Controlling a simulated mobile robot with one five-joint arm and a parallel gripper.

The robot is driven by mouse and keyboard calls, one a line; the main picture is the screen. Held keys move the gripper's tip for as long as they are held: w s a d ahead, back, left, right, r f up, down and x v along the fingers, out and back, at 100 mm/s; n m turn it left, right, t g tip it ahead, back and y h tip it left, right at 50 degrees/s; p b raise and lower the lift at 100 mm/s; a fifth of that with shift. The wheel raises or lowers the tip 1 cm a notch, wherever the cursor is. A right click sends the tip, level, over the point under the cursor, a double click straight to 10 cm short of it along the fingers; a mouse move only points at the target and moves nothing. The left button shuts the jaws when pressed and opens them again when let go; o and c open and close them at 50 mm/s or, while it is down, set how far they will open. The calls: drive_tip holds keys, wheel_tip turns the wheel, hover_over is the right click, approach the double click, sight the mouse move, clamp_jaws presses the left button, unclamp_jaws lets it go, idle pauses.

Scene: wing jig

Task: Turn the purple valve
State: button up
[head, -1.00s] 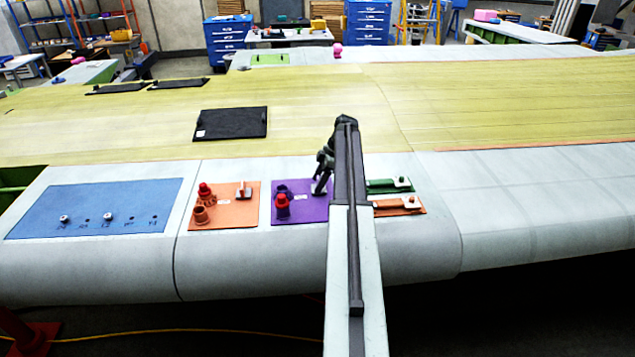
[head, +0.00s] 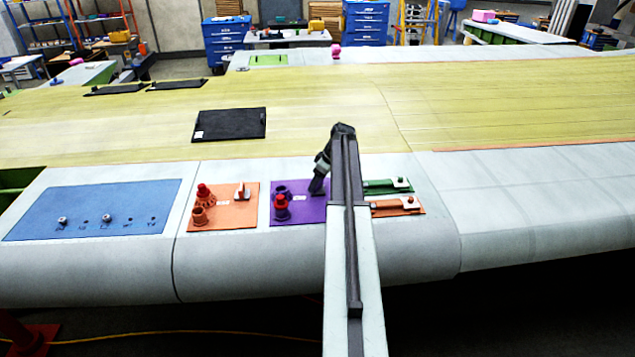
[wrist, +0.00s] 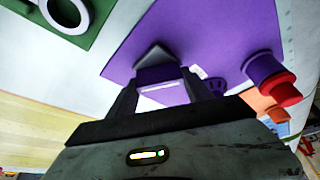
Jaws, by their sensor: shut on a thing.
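The purple panel (head: 300,213) lies on the wing's grey edge, just left of my arm. It also fills much of the wrist view (wrist: 205,35). My gripper (head: 317,190) reaches down onto the panel's right part. In the wrist view its two dark fingers (wrist: 160,92) stand on either side of the purple valve handle (wrist: 160,73) and are shut on it. A dark grey shape shows just beyond the handle. In the head view my gripper and arm hide the valve.
A red-capped purple fitting (head: 281,203) stands on the panel's left side, near a purple socket (head: 280,188). An orange panel (head: 222,213) with fittings lies to the left. Green (head: 387,187) and orange (head: 396,208) latch plates lie right of my arm. A blue panel (head: 95,210) lies far left.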

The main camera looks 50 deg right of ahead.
drive_tip(key=m+h, duration=0.2)
drive_tip(key=m, duration=0.3)
drive_tip(key=shift+a+m, duration=0.1)
drive_tip(key=shift+m, duration=0.2)
drive_tip(key=m+h, duration=0.1)
drive_tip(key=m, duration=0.1)
drive_tip(key=m+g+h, duration=0.1)
drive_tip(key=m, duration=0.2)
drive_tip(key=shift+m, duration=0.4)
drive_tip(key=o, duration=1.4)
drive_tip(key=shift+c, duration=0.2)
drive_tip(key=p+v, duration=0.7)
drive_tip(key=shift+r, duration=0.3)
